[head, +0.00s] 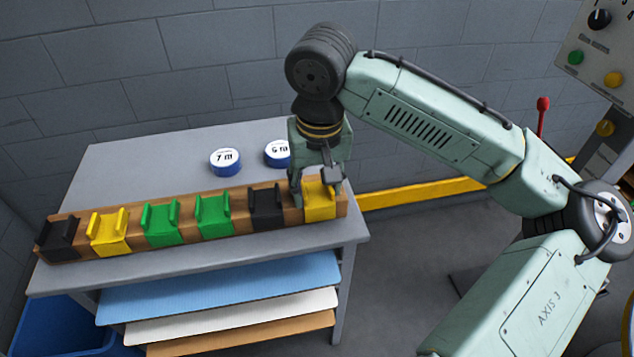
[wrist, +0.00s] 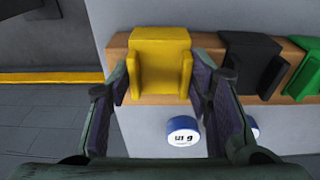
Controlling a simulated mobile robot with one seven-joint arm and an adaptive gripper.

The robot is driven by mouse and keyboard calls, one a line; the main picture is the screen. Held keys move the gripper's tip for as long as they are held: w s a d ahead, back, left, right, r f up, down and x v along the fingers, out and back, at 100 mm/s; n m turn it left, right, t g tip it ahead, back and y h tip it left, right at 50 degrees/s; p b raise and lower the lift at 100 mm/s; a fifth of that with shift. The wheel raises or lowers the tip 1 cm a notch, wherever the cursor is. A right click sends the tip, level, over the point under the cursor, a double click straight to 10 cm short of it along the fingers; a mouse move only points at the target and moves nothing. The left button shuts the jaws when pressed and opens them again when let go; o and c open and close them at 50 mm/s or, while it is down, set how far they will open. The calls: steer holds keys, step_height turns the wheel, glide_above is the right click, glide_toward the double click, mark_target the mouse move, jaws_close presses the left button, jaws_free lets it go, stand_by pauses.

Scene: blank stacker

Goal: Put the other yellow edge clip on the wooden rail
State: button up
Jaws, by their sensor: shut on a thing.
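The yellow edge clip (head: 319,203) sits on the right end of the wooden rail (head: 77,230). My gripper (head: 317,190) is shut on this clip. In the wrist view the clip (wrist: 160,66) lies between the two fingers of my gripper (wrist: 165,82), over the rail (wrist: 205,43). Another yellow edge clip (head: 109,232) sits on the rail near its left end. Whether the held clip is fully seated is hard to tell.
Black clips (head: 57,238) and (head: 265,207) and green clips (head: 163,224) and (head: 212,216) also sit on the rail. Coloured sheets (head: 220,285) lie on shelves below.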

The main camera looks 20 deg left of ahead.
steer(key=shift+f, duration=0.1)
steer(key=o, duration=1.1)
